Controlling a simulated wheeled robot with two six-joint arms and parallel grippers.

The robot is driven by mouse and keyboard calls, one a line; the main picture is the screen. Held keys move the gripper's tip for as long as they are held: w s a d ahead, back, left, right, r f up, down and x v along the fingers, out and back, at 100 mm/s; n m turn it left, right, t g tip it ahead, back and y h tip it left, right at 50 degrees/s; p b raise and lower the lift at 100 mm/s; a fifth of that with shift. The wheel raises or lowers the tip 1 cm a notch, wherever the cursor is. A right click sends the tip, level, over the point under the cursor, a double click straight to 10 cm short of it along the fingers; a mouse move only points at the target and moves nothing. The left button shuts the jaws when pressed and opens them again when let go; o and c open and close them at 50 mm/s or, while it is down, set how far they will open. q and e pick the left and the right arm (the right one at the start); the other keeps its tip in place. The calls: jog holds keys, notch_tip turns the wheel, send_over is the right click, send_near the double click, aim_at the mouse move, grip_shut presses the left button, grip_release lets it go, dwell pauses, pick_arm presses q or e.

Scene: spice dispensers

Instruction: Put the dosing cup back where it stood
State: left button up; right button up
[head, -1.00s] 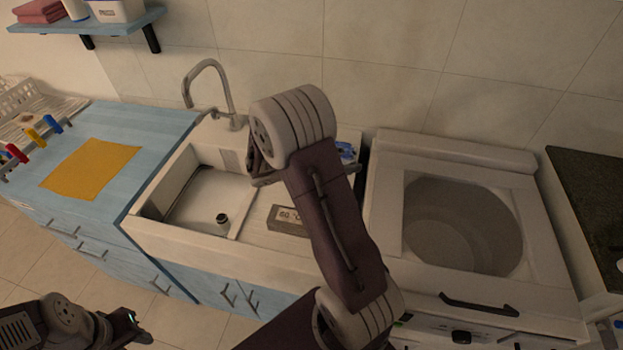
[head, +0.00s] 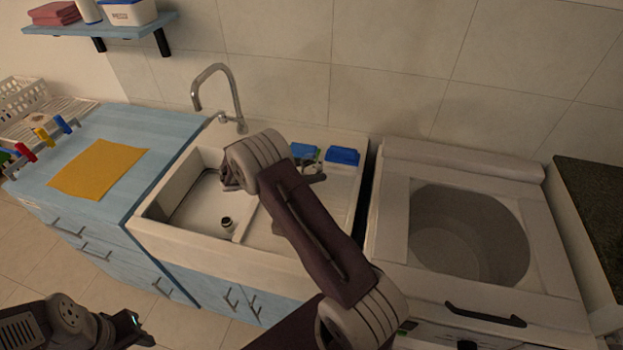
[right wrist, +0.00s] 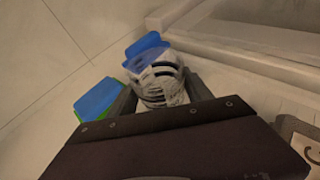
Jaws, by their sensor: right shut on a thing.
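In the right wrist view, the dosing cup (right wrist: 158,84) looks pale and striped, with a bluish see-through rim, and sits between my right gripper's fingers (right wrist: 160,95). The dark gripper body hides its lower part. In the head view my right gripper (head: 312,172) is over the sink's drainboard, just in front of two blue items. It is shut on the cup, which is too small and covered there to make out clearly. I cannot tell whether the cup touches the surface. My left gripper (head: 135,328) is low at the left, its jaws unclear.
A blue item with green below (head: 303,152) and a blue item (head: 342,156) lie close by on the drainboard. The sink basin (head: 195,205) and tap (head: 238,100) are left. A washer with a round opening (head: 465,235) stands right.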

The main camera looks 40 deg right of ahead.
jog(key=shift+f, duration=2)
jog(key=shift+f, duration=0.1)
jog(key=o, duration=1.5)
jog(key=shift+o, duration=0.2)
jog(key=shift+r, duration=0.35)
jog(key=b+v, duration=0.1)
jog(key=v, duration=1)
jog(key=shift+f, duration=0.2)
jog(key=shift+a+r, duration=0.25)
jog(key=shift+a, duration=0.2)
